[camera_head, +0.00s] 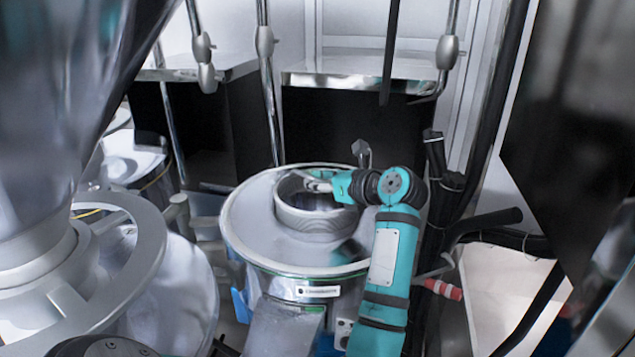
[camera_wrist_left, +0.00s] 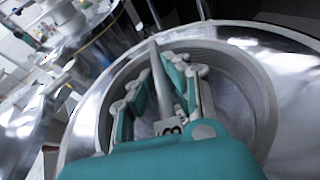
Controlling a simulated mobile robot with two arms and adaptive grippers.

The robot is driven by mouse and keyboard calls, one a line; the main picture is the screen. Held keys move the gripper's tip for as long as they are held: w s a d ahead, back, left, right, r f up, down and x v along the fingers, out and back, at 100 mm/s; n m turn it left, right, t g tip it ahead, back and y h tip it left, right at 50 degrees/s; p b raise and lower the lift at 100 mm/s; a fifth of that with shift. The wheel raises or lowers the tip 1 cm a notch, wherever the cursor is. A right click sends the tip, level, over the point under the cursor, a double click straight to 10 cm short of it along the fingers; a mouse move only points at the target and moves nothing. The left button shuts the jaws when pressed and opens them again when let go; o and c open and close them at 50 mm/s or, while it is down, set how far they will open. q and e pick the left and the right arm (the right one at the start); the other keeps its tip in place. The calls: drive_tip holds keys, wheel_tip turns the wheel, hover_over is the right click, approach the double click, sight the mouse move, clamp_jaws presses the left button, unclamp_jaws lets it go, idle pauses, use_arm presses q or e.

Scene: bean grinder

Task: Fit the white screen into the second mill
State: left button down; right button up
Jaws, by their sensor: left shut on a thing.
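The mill (camera_head: 250,222) with the wide grey-white top stands mid-picture in the head view. A pale ring-shaped screen (camera_head: 318,224) sits at its round top opening; I cannot tell whether it is fully seated. My left gripper (camera_head: 318,184) reaches down inside the ring from the right. In the left wrist view, the fingers of my left gripper (camera_wrist_left: 160,85) close on a narrow grey upright piece inside the round wall of the screen (camera_wrist_left: 262,100). It looks like part of the screen. My fingers hide its lower end. My right gripper is not in view.
Another large machine (camera_head: 120,260) with a pale ring frame and a clear hopper (camera_head: 50,120) fills the left side. Dark cabinets (camera_head: 330,120) with metal tops stand behind. Black pipes (camera_head: 490,225) and a red-tipped fitting (camera_head: 443,289) are close at the right.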

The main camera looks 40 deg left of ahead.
use_arm(q)
drive_tip(key=shift+f+b, duration=1.65)
drive_tip(key=shift+f, duration=0.25)
drive_tip(key=shift+a+f+b, duration=0.1)
drive_tip(key=shift+f+b, duration=0.4)
drive_tip(key=shift+f, duration=0.05)
drive_tip(key=shift+r+p, duration=0.7)
drive_tip(key=shift+r, duration=0.7)
drive_tip(key=shift+r+p, duration=0.95)
drive_tip(key=shift+r, duration=1.05)
drive_tip(key=shift+f+b, duration=0.1)
drive_tip(key=shift+b, duration=0.2)
drive_tip(key=shift+b, duration=0.45)
